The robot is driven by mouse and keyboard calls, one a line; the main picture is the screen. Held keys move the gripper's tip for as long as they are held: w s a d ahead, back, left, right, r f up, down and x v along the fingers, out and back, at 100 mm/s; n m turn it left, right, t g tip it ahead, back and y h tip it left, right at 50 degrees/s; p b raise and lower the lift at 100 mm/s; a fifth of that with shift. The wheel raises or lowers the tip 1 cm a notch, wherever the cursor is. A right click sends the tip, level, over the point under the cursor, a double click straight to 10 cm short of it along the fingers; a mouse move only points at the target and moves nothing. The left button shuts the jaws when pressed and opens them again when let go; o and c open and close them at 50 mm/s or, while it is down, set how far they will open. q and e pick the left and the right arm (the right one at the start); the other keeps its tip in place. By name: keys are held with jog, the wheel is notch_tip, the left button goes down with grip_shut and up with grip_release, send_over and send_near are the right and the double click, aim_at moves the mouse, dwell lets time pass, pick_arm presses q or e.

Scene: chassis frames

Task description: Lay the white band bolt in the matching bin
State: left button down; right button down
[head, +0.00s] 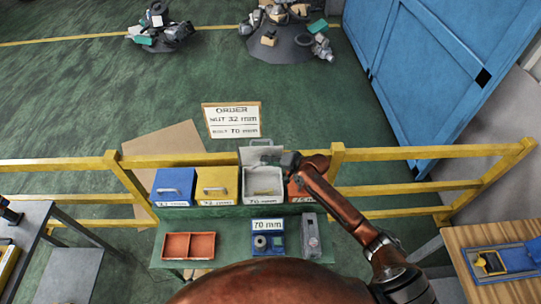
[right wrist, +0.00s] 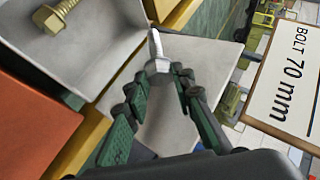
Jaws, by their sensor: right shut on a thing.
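A brass-coloured bolt (right wrist: 55,15) lies in the open white bin (head: 262,198); no white band can be made out on it. The bin's pale lid (head: 258,155) is raised at the back and also fills the middle of the right wrist view (right wrist: 215,55). My right gripper (head: 285,159) is at the lid's right side. In the right wrist view its green fingers (right wrist: 160,85) are shut on a thin silvery piece that looks like the lid handle (right wrist: 155,45). The fingers hide part of it. My left gripper is not in view.
Closed blue (head: 174,184) and yellow (head: 217,182) bins stand left of the white one, an orange bin (right wrist: 30,125) right. In front are a red tray (head: 188,246), a blue 70 mm gauge (head: 267,226) and a grey block (head: 311,228). A yellow rail (head: 420,152) runs behind.

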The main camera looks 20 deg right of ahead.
jog(key=f+b, duration=0.2)
jog(key=f, duration=0.1)
jog(key=f+b, duration=0.2)
jog(key=f, duration=0.1)
jog(key=f+b, duration=0.2)
jog(key=f, duration=0.1)
jog(key=shift+d+f, duration=0.15)
jog(key=shift+d, duration=0.1)
dwell(0.3)
jog(key=c, duration=1.6)
grip_release()
jog(key=shift+s, duration=0.1)
